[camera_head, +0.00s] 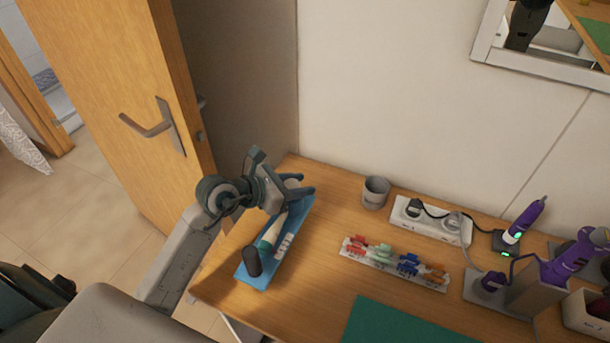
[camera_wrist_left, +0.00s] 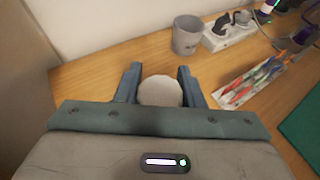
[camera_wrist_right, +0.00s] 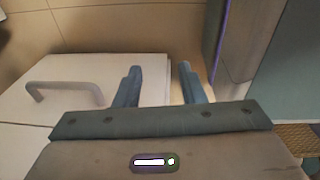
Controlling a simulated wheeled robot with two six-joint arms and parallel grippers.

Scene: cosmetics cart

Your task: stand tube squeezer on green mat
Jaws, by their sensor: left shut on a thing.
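My left gripper (camera_head: 303,187) is at the far end of a blue tray (camera_head: 304,211), shut on a pale, round-topped object (camera_wrist_left: 160,91). I see mostly its top in the left wrist view; the fingers and wrist hide much of it in the head view, so I cannot tell if this is the tube squeezer or whether it touches the tray. The green mat (camera_head: 405,325) lies flat at the front of the table, with its visible part bare. It also shows in the left wrist view (camera_wrist_left: 304,130). My right gripper (camera_wrist_right: 160,70) is open and empty, outside the head view.
The tray also holds a dark cylinder (camera_head: 253,261) and a white-green tube (camera_head: 271,232). A grey cup (camera_head: 375,192), a power strip (camera_head: 432,222) and a rack of coloured clips (camera_head: 394,263) stand to the right. Purple devices (camera_head: 574,255) crowd the far right. Table between tray and mat is clear.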

